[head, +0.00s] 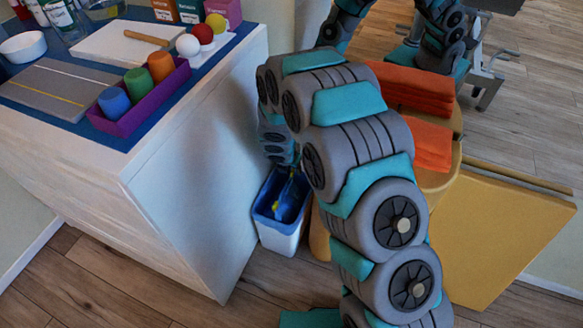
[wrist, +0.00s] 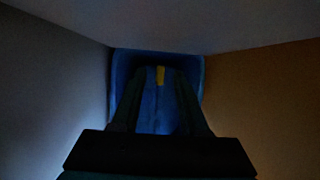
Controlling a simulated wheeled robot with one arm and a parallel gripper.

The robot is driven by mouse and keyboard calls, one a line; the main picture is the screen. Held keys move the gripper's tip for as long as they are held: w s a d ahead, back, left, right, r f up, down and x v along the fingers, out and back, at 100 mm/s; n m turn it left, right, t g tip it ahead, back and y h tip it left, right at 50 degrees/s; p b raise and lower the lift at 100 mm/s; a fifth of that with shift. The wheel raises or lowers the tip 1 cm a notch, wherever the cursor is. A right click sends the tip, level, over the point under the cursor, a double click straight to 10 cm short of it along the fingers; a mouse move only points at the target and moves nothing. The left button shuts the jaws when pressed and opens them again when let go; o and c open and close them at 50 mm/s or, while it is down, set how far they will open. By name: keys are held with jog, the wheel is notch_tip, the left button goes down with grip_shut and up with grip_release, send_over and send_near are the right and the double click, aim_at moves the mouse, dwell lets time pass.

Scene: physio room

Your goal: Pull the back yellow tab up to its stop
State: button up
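A small white bin (head: 279,239) with a blue rim and blue inside stands on the floor between the white cabinet and a tan wooden piece. A yellow tab (head: 274,208) shows inside it at the front left. In the wrist view a yellow tab (wrist: 160,75) stands out against the blue inside of the bin (wrist: 157,120); I cannot tell for sure which tab this is. My gripper (wrist: 159,78) points down into the bin, its two dark fingers apart on either side of that tab, with blue visible between them. In the head view my arm hides most of the gripper.
The white cabinet (head: 190,190) stands close on the left, with a purple tray (head: 150,110) of coloured cups on top. Orange towels (head: 430,145) lie on a wooden stand at right. A tan panel (head: 500,235) is beside it. Wooden floor is free in front.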

jog(key=v, duration=0.7)
jog(key=shift+r, duration=0.4)
jog(key=shift+s, duration=0.2)
